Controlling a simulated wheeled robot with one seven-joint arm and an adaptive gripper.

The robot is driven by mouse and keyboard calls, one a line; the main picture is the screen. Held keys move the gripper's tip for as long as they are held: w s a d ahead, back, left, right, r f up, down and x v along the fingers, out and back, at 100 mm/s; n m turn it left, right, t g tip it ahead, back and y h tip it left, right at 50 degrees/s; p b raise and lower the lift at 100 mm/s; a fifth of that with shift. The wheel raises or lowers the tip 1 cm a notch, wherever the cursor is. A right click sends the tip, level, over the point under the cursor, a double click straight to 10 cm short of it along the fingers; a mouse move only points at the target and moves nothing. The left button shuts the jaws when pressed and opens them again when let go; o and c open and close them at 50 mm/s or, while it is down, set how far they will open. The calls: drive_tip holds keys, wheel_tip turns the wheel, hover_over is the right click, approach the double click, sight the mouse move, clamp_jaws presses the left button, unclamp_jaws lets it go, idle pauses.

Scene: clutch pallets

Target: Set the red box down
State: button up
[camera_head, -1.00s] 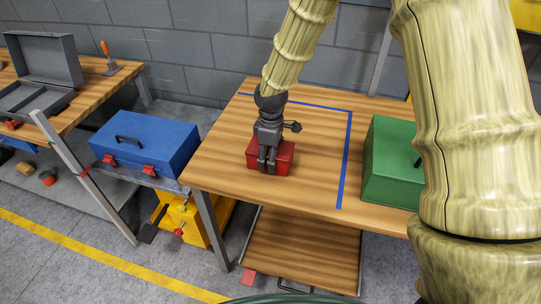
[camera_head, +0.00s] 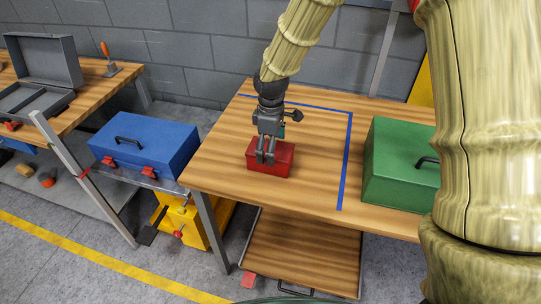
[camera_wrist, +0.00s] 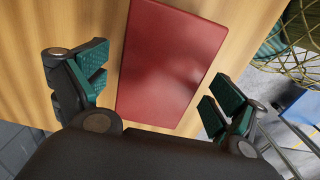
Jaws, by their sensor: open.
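The red box (camera_head: 283,161) rests flat on the wooden table (camera_head: 225,150), left of the blue tape line. In the head view my gripper (camera_head: 265,160) is just above and in front of the box, fingers pointing down. In the wrist view the box's red top (camera_wrist: 168,65) lies between the spread fingers. Wood shows between the box and each finger there, so the jaws (camera_wrist: 150,110) are open and hold nothing.
A green box (camera_head: 395,165) stands right of the blue tape (camera_head: 346,160) on the same table. A blue toolbox (camera_head: 145,145) sits on a lower stand to the left. An open grey case (camera_head: 45,60) lies on the far-left bench. The table between box and tape is clear.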

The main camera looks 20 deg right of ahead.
wheel_tip(320, 180, up, 8)
drive_tip(key=shift+f+b, duration=0.15)
drive_tip(key=shift+b, duration=0.25)
